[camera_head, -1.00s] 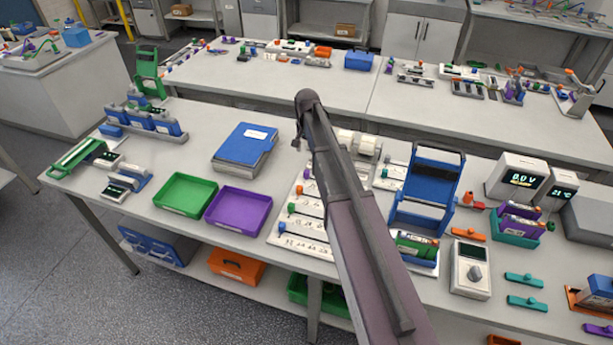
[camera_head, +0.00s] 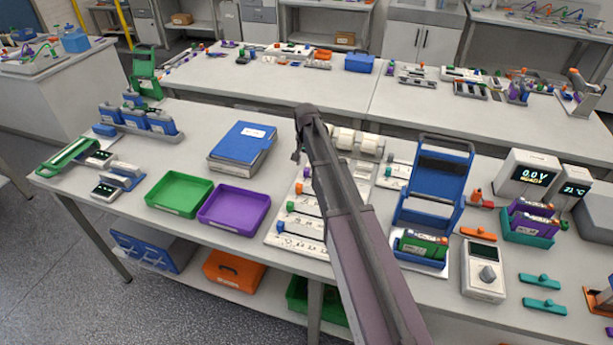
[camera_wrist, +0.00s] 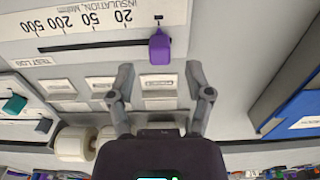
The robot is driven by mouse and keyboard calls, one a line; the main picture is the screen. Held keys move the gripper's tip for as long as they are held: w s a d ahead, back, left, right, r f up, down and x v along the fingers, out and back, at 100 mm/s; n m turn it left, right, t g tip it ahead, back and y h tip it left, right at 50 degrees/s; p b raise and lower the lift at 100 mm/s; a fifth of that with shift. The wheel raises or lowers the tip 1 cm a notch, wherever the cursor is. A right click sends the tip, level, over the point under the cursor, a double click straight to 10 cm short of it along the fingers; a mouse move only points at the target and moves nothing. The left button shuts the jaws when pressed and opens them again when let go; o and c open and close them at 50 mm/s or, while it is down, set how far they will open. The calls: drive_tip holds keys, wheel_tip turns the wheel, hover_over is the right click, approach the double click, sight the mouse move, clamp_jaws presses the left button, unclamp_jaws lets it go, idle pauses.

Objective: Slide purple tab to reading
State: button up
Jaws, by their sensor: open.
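In the wrist view a purple tab (camera_wrist: 160,47) sits on a thin black slot (camera_wrist: 95,46) in a grey-white panel. A printed insulation scale (camera_wrist: 85,18) runs beside the slot, upside down in this view, with 20, 50, 100, 200 and 500. The tab is by the 20 end. My gripper (camera_wrist: 159,70) is open, its fingers spread to either side below the tab, with a gap between it and the fingertips. In the head view I cannot make out the purple tab; my arm covers part of the panel (camera_head: 275,238).
The wrist view shows white label cards (camera_wrist: 110,84), a white roller (camera_wrist: 72,144), and a blue object (camera_wrist: 295,118) at right. In the head view a purple tray (camera_head: 235,208) and blue binder (camera_head: 242,146) lie left of my arm; a blue stand (camera_head: 436,175) is to its right.

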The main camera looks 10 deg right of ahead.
sight(307, 169)
drive_tip(key=shift+f+b, duration=1.75)
drive_tip(key=shift+f, duration=0.25)
clamp_jaws()
